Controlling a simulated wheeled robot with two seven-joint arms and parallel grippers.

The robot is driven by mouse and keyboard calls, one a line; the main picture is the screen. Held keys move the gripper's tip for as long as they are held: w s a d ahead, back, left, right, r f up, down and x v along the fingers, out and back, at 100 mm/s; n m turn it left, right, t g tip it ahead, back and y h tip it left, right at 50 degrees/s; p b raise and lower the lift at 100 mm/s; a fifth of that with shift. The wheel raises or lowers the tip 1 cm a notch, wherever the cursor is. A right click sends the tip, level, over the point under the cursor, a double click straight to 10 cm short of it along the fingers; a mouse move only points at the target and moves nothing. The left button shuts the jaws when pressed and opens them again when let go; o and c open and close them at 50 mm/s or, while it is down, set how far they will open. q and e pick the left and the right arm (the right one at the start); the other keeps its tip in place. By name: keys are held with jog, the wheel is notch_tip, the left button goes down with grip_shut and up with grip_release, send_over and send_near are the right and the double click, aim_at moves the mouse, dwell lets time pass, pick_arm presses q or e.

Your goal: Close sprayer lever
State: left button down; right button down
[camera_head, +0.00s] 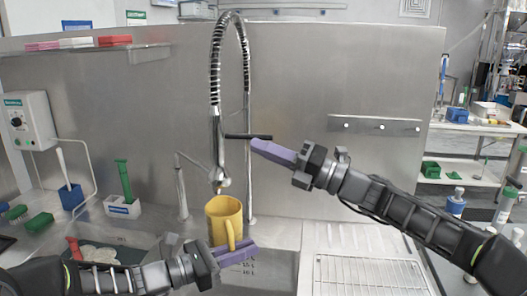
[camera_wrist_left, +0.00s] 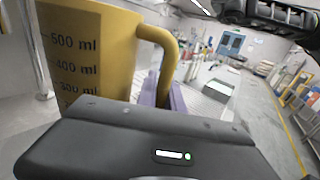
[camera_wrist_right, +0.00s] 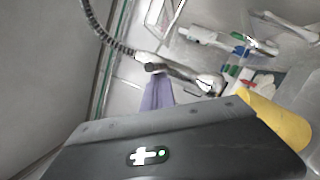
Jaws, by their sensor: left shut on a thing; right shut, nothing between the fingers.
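The sprayer (camera_head: 219,150) hangs from a coiled spring hose over the sink, its nozzle pointing down. Its dark lever (camera_head: 247,136) sticks out to the right, about level. My right gripper (camera_head: 256,146) is shut and empty, its purple fingertips at the lever's right part; whether they touch it I cannot tell. In the right wrist view the sprayer (camera_wrist_right: 185,72) and lever (camera_wrist_right: 155,67) lie just beyond the fingers. My left gripper (camera_head: 228,252) is shut on the handle of a yellow measuring jug (camera_head: 222,215), held upright below the nozzle. The jug fills much of the left wrist view (camera_wrist_left: 85,50).
A thin metal faucet pipe (camera_head: 181,185) stands left of the jug. A wire rack (camera_head: 365,277) lies on the right drainboard. Brushes in holders, a blue one (camera_head: 71,197) and a white one (camera_head: 122,208), stand at left. A steel splashback (camera_head: 330,90) rises behind.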

pick_arm(q)
jog(key=shift+r, duration=0.1)
pick_arm(e)
jog(key=shift+d+r, duration=0.2)
jog(key=shift+r, duration=0.6)
pick_arm(q)
jog(key=shift+w, duration=0.1)
pick_arm(e)
jog(key=s+d+f, duration=0.5)
jog(key=s+d, duration=0.1)
jog(key=d, duration=0.3)
pick_arm(q)
jog(key=s, duration=0.8)
jog(key=shift+a, duration=0.45)
pick_arm(e)
jog(key=shift+r, duration=0.1)
jog(key=shift+r, duration=0.1)
dwell(0.8)
